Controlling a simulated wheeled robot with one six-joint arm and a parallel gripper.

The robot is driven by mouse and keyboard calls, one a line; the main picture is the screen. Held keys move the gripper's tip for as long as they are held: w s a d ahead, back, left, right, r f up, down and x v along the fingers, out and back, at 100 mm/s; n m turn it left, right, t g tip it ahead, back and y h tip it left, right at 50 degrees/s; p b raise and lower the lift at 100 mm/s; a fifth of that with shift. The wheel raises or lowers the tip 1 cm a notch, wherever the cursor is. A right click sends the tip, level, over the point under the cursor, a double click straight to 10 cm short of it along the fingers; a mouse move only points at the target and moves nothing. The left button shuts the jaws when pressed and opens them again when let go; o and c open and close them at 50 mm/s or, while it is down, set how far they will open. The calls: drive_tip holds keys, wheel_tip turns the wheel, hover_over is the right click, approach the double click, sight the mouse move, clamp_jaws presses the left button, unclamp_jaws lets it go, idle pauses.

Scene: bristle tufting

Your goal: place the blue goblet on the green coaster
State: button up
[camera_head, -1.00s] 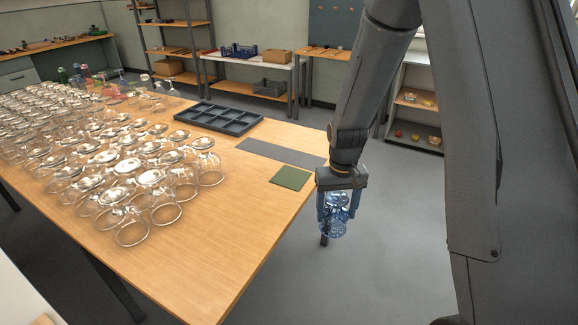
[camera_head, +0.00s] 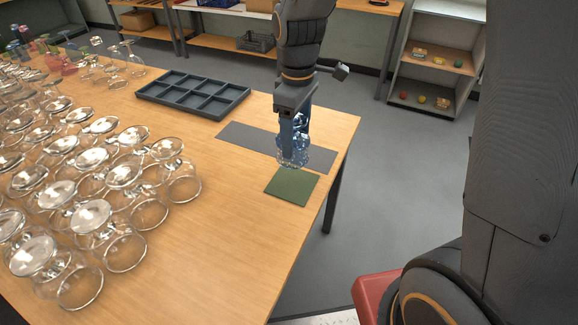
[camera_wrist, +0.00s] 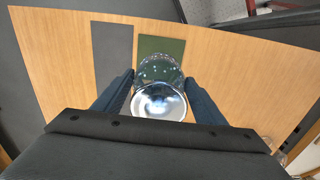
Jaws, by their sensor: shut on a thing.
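The blue goblet (camera_head: 293,152) is clear blue glass, and my gripper (camera_head: 294,130) is shut on it. In the head view its wide end points down and shows just behind the green coaster (camera_head: 292,186). I cannot tell whether it touches anything below. The coaster is a flat green square near the table's right edge. In the wrist view the goblet (camera_wrist: 159,98) sits between my two fingers (camera_wrist: 160,90), its round foot toward the camera. There it overlaps the near part of the coaster (camera_wrist: 160,46).
A grey strip (camera_head: 270,145) lies beside the coaster. A dark compartment tray (camera_head: 193,96) stands farther back on the wooden table (camera_head: 225,215). Many clear glasses (camera_head: 121,176) stand upside down at left. Bare table lies between them and the coaster.

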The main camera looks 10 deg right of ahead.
drive_tip(key=shift+w+a+f, duration=0.1)
drive_tip(key=shift+f, duration=0.25)
drive_tip(key=shift+f+p, duration=0.85)
drive_tip(key=shift+f, duration=3.7)
drive_tip(key=shift+f, duration=0.15)
drive_tip(key=o, duration=1.1)
drive_tip(key=shift+o, duration=0.2)
